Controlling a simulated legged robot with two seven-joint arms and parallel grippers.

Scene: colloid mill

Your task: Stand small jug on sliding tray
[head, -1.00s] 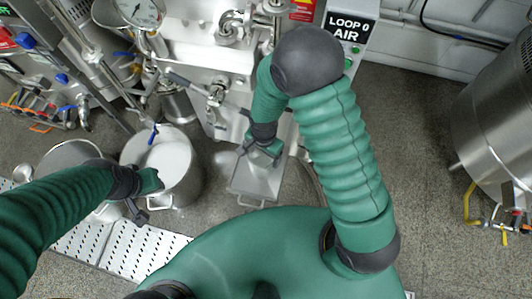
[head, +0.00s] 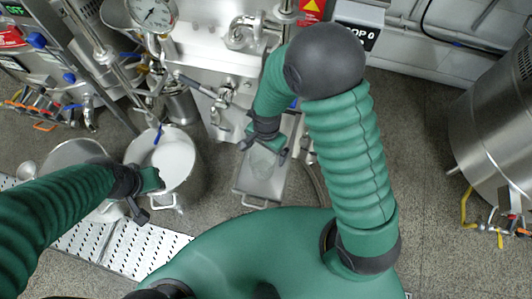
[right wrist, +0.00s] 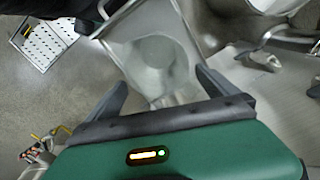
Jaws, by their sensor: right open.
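The small jug (head: 263,163), a pale see-through vessel, appears to stand on the metal sliding tray (head: 243,188) in the head view. In the right wrist view the jug (right wrist: 156,62) shows as a round clear shape over the tray (right wrist: 118,52). My right gripper (head: 264,147) is open, just behind the jug in the head view. Its fingers (right wrist: 161,92) are spread and empty in the right wrist view, with the jug beyond their tips. I cannot tell the exact gap. My left gripper (head: 147,197) looks open and empty, over the front of a white-filled pot.
The pot (head: 186,187) and another vessel (head: 68,157) stand at the left, near a perforated metal step (head: 120,250). The mill's valves and pipes (head: 225,95) are behind the tray. A steel tank (head: 490,130) stands at the far right, with free floor (head: 420,170) before it.

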